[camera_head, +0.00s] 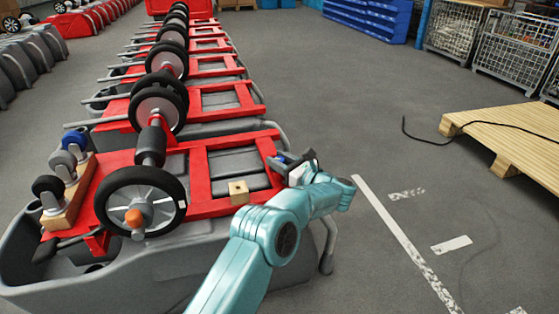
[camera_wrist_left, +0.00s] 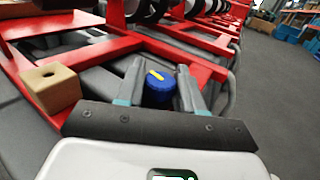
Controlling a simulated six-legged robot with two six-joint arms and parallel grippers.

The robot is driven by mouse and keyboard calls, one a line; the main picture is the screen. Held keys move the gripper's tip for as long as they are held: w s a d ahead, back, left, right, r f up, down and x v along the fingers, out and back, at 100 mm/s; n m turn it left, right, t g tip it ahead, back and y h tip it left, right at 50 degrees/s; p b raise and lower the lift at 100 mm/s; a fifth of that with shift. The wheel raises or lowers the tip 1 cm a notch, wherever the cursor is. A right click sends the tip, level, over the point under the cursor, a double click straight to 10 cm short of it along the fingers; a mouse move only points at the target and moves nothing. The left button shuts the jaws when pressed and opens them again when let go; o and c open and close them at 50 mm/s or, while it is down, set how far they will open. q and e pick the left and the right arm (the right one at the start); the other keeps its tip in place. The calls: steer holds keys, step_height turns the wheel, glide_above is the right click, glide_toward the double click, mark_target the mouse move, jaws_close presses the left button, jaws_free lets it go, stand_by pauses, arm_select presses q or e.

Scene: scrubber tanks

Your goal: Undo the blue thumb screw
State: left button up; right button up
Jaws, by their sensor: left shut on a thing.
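The blue thumb screw (camera_wrist_left: 158,89) is a round knob with a yellow mark on top, seen in the left wrist view. It sits between the two fingers of my left gripper (camera_wrist_left: 160,70), which is shut on it. In the head view my left gripper (camera_head: 290,163) is at the right edge of the nearest tank's red frame (camera_head: 200,178), and it largely hides the screw there. My right gripper is not in view.
A large black wheel (camera_head: 112,200) and a wooden board with casters (camera_head: 72,205) are to the left.

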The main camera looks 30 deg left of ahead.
arm_select(q)
steer(key=shift+n+g, duration=0.3)
steer(key=shift+g, duration=0.2)
steer(key=o, duration=0.9)
steer(key=shift+o, duration=0.2)
steer(key=shift+t, duration=0.4)
steer(key=shift+a+m+t, duration=0.1)
steer(key=shift+m+t, duration=0.9)
steer(key=shift+t, duration=0.2)
steer(key=m+t+h, duration=0.2)
steer(key=t, duration=0.1)
steer(key=m+t+h, duration=0.2)
steer(key=m+t, duration=0.1)
steer(key=shift+s+a+t, duration=0.1)
steer(key=shift+t, duration=0.3)
steer(key=m+t+h, duration=0.3)
steer(key=h, duration=0.1)
steer(key=shift+s+d+m+t+h, duration=0.15)
steer(key=shift+d+m+t+h, duration=0.05)
steer(key=shift+m+t+h, duration=0.3)
steer(key=p+v, duration=0.3)
steer(key=v, duration=1.3)
